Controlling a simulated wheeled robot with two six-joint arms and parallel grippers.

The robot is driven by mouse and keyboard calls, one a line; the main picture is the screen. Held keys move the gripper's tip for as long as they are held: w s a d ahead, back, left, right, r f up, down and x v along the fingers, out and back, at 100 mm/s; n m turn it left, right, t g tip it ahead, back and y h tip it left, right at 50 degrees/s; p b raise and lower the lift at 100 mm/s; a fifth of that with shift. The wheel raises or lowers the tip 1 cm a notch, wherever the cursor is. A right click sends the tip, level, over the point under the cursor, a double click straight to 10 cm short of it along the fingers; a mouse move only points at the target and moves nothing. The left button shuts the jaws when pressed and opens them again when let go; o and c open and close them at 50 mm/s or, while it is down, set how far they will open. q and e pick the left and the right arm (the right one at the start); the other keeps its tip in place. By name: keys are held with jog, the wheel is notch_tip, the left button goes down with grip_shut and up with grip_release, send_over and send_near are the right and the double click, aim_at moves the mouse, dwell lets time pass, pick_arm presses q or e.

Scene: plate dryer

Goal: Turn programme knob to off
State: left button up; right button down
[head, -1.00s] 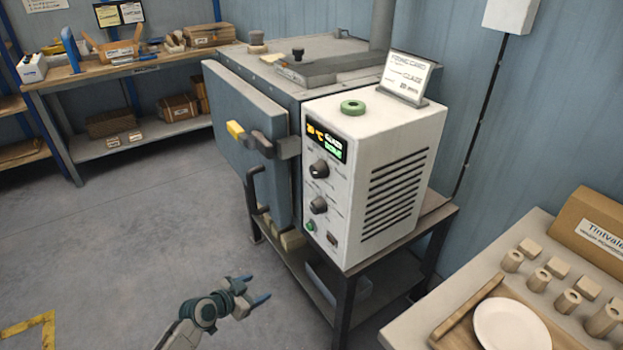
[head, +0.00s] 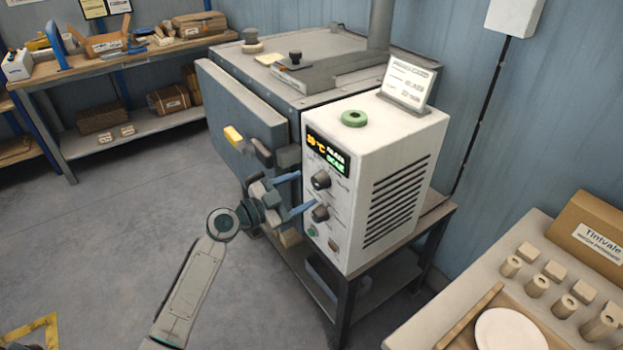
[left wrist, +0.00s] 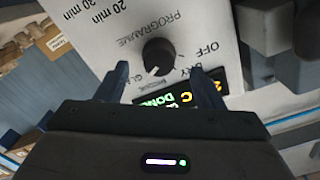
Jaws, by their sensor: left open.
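The programme knob (head: 320,180) is the upper dark knob on the white control box (head: 395,130), under the lit display (head: 328,150). In the left wrist view the knob (left wrist: 158,57) shows upside down near the words PROGRAMME, OFF and DRY. Its white pointer line points down-left in that view, away from OFF (left wrist: 207,48). My left gripper (head: 303,192) is open in front of the panel. In the wrist view its blue fingertips (left wrist: 162,78) lie to either side of the knob, seemingly just short of it. My right gripper is not in view.
A lower knob (head: 320,213) sits under the programme knob. A table with a plate (head: 512,332) is at lower right.

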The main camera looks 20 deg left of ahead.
aim_at(314, 184)
pick_arm(q)
jog(key=x, duration=0.1)
jog(key=p+x, duration=0.1)
jog(key=shift+w+d+r, duration=0.2)
jog(key=shift+d, duration=0.1)
jog(key=shift+w+d+f, duration=0.2)
jog(key=shift+w+d, duration=0.2)
jog(key=shift+w, duration=0.15)
